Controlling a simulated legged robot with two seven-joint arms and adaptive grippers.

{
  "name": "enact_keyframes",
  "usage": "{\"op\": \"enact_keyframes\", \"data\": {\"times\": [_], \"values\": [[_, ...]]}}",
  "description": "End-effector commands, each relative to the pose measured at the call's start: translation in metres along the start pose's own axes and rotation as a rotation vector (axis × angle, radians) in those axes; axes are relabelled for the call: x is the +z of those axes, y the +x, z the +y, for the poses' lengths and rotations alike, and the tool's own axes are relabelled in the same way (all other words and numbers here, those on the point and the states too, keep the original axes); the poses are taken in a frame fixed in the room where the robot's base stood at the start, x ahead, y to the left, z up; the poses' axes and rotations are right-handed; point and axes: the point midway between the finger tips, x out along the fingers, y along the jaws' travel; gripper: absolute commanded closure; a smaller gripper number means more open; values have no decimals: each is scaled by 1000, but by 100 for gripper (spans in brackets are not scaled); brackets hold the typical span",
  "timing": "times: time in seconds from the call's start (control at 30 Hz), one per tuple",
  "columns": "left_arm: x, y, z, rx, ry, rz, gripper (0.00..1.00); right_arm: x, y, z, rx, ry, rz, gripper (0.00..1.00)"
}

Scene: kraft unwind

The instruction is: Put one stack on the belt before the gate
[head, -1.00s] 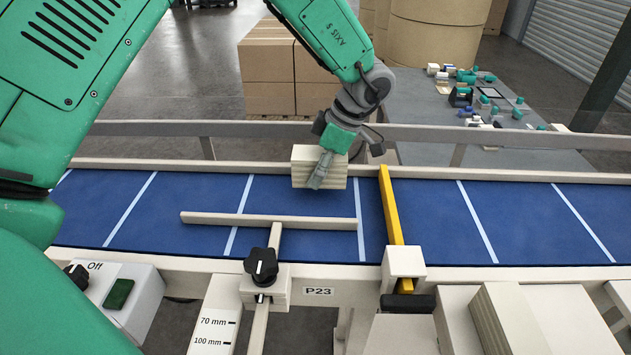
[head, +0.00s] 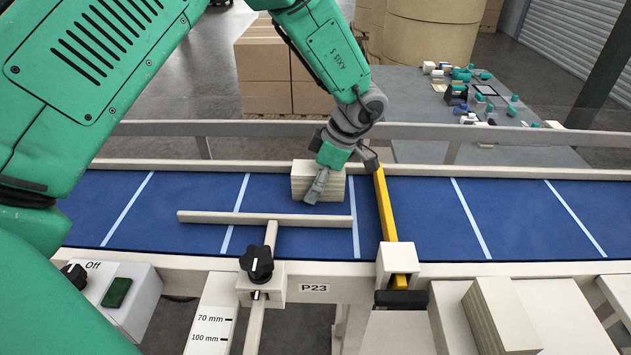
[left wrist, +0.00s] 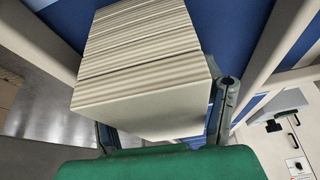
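A cream stack of flat sheets (head: 336,188) is at the blue belt (head: 420,215), just left of the yellow gate bar (head: 386,205) and behind the guide bar (head: 250,218). It looks level and very low over the belt; I cannot tell whether it touches. The far finger is hidden in the head view. My right gripper is not in view.
Another stack (head: 500,318) lies on the pale surface in front of the belt at right. A switch box (head: 115,290) and a black knob (head: 257,262) stand along the front rail. A grey table (head: 420,90) with small parts is behind. The belt right of the gate is clear.

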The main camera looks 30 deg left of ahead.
Motion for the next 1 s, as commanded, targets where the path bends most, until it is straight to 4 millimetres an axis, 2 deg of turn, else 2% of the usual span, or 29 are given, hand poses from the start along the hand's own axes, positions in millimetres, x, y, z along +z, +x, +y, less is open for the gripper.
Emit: {"op": "enact_keyframes", "data": {"times": [0.13, 0.23, 0.5, 0.7, 0.83, 1.0], "values": [[0, -6, 1, 2, 0, -3, 38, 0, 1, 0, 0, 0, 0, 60], [0, -19, 1, 2, -2, -5, 38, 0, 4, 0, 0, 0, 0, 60], [0, -77, 0, 3, -2, -5, 38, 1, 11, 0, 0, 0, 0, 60], [0, -109, 1, 2, -1, -3, 38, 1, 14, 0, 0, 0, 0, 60], [0, -119, 0, 1, 0, -2, 38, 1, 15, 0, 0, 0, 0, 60], [-1, -122, 0, 0, -1, 0, 38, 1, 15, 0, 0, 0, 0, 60]]}}
